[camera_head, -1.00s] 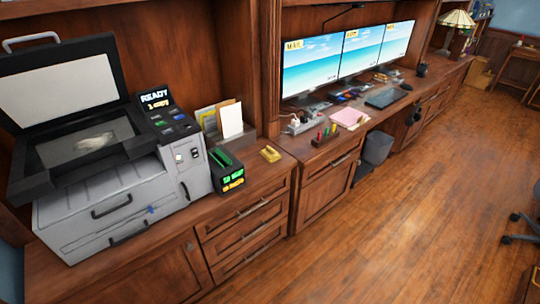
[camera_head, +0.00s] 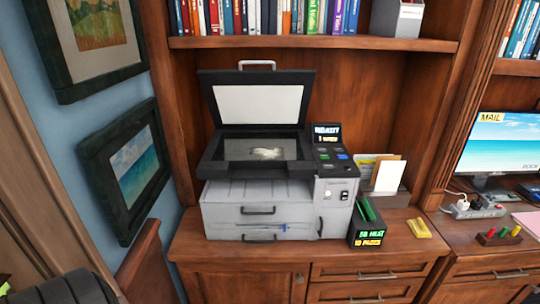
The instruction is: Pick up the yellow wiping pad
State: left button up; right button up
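The yellow wiping pad (camera_head: 419,228) lies on the wooden counter, to the right of the small black box with the green display and just in front of the paper holder. Nothing touches it from above. Neither of my grippers shows in the head view.
A grey copier (camera_head: 262,205) with its lid raised stands on the counter (camera_head: 200,247). The black display box (camera_head: 366,232) is between it and the pad. A power strip (camera_head: 474,208) and a pen holder (camera_head: 499,238) are to the right. Shelves of books are above; framed pictures hang at left.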

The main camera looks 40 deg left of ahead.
aim_at(420, 230)
jog(key=u, duration=0.95)
jog(key=i, duration=0.9)
jog(key=z, duration=0.25)
